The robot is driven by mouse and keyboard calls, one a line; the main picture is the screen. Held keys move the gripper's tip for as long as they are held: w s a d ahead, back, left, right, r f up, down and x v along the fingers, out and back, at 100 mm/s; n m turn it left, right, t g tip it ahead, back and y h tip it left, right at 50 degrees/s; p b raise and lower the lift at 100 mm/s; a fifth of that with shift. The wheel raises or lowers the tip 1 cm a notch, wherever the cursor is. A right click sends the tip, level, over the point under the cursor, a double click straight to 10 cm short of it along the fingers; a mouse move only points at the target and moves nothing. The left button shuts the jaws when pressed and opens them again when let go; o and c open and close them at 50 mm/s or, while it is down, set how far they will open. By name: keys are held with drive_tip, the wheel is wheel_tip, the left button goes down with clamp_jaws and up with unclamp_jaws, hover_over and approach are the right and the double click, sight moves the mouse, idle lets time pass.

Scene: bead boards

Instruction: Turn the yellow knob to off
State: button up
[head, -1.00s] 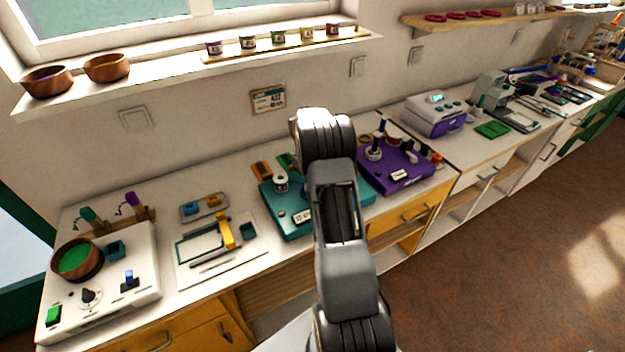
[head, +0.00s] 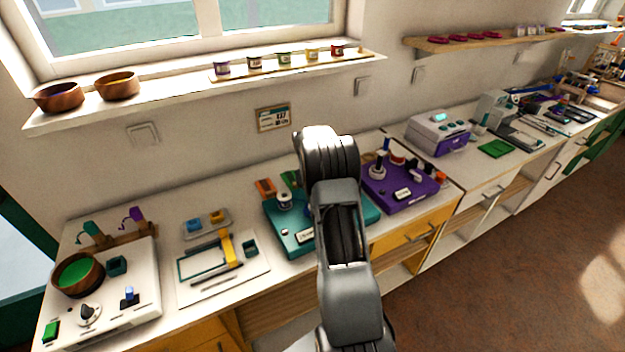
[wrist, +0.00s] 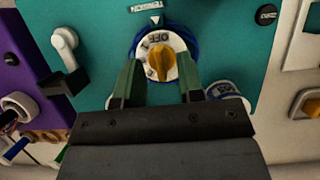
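The yellow knob (wrist: 161,62) sits on a white dial marked OFF (wrist: 176,50) with a blue rim, on the teal board, which shows in the wrist view (wrist: 215,45). A small white triangle below the word TENSION points at the dial's upper edge, near the OFF mark. My gripper (wrist: 160,78) is open, with its green fingers apart on the left and right of the dial. The knob shows between the fingertips, and nothing is held. I cannot tell whether a finger touches the dial. In the head view the teal board (head: 284,236) is partly behind my arm, which hides the knob and gripper.
A purple board (head: 425,188) stands right of the teal one. A white tray with a yellow bar (head: 265,268) and a white board with a bowl (head: 145,310) lie to the left. In the wrist view a grey lever (wrist: 65,45) and a black ZERO button (wrist: 266,15) flank the dial.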

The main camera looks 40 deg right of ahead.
drive_tip(key=v, duration=1.3)
drive_tip(key=shift+a, duration=0.1)
wheel_tip(320, 180, down, 5)
drive_tip(key=s+a+m+t, duration=0.1)
drive_tip(key=a+t, duration=0.1)
drive_tip(key=s+a+r+n+t, duration=0.1)
drive_tip(key=s+a+r+t, duration=0.2)
drive_tip(key=s+a, duration=0.8)
drive_tip(key=s+a+r+n+t, duration=0.1)
drive_tip(key=s+a+r+t, duration=0.2)
drive_tip(key=s+a, duration=0.8)
drive_tip(key=shift+s+r+t+h, duration=0.3)
drive_tip(key=shift+r+t, duration=0.1)
drive_tip(key=shift+r, duration=0.85)
